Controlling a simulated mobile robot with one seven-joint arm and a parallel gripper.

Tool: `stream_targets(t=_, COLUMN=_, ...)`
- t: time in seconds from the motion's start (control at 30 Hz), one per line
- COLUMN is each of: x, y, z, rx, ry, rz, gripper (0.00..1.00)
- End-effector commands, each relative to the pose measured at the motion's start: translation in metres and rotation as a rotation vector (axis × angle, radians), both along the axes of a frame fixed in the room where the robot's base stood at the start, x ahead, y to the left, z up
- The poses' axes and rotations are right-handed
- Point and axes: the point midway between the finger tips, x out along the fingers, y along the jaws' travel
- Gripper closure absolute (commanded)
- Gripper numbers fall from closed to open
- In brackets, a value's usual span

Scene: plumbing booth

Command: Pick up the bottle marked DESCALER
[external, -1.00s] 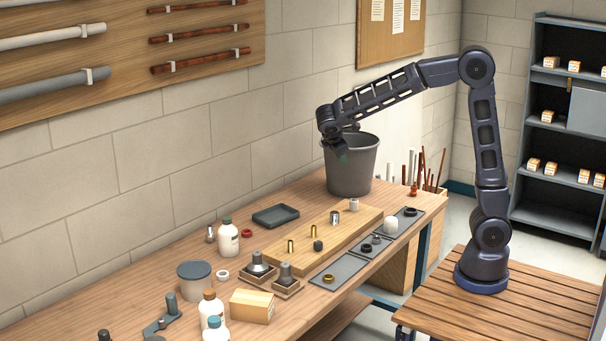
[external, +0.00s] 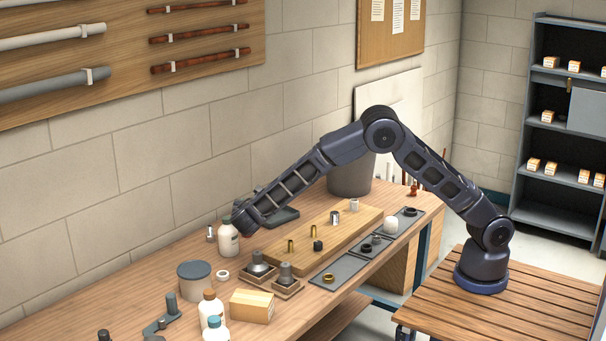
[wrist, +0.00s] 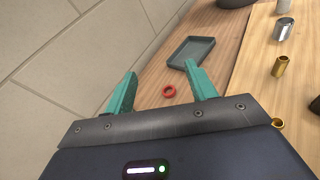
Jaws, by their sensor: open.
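Two more white bottles stand at the near end of the bench: one has an orange-brown cap (external: 211,308), the other a teal cap (external: 215,331). The lettering on all three is too small to read, so I cannot tell which is DESCALER. My gripper (wrist: 160,72) is open, with nothing between its green fingers. In the external view my gripper (external: 244,218) is above the bench by the green-capped bottle, its fingers not clear. No bottle shows in the wrist view.
A red ring (wrist: 169,91) and a dark shallow tray (wrist: 192,50) lie ahead of my fingers. A wooden board (external: 340,225) with small metal fittings lies to the right.

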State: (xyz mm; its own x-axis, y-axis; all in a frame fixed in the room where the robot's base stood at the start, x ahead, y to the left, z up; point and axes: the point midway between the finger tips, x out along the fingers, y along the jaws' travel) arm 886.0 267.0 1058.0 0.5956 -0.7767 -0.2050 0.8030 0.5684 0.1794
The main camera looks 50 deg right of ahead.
Motion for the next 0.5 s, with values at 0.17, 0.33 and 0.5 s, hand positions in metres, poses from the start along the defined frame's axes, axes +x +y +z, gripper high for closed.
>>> stream_targets(t=0.17, x=0.006, y=0.062, z=-0.041, rx=-0.151, ry=0.004, rz=0.113, gripper=0.44)
stream_targets(t=0.33, x=0.006, y=0.099, z=-0.064, rx=-0.242, ry=-0.003, rz=0.179, gripper=0.44)
stream_targets(t=0.5, x=0.006, y=0.111, z=-0.072, rx=-0.276, ry=-0.005, rz=0.204, gripper=0.44)
